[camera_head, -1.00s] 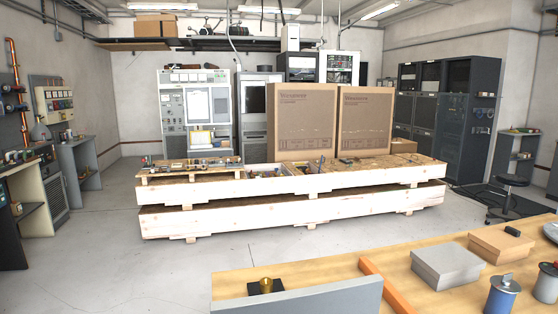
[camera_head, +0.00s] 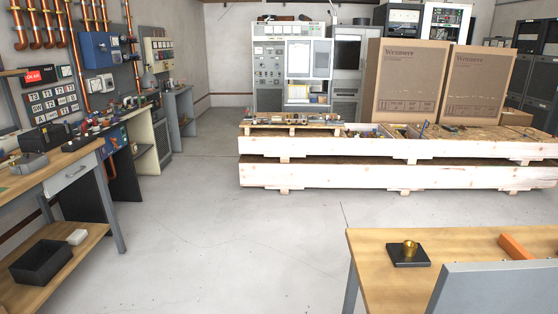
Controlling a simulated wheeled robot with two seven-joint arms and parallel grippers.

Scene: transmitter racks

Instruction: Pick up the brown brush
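I cannot make out a brown brush in the head view. Small items lie on the wooden pallet crate (camera_head: 330,176) and on the left wall benches, but they are too small to tell apart. Neither of my grippers is in view.
A wooden workbench (camera_head: 90,165) with a lower shelf holding a black bin (camera_head: 46,262) stands at the left. A wooden table (camera_head: 375,250) with a brass knob on a black base (camera_head: 408,254) and a grey panel (camera_head: 495,290) is at lower right. Grey floor (camera_head: 230,240) between them is clear.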

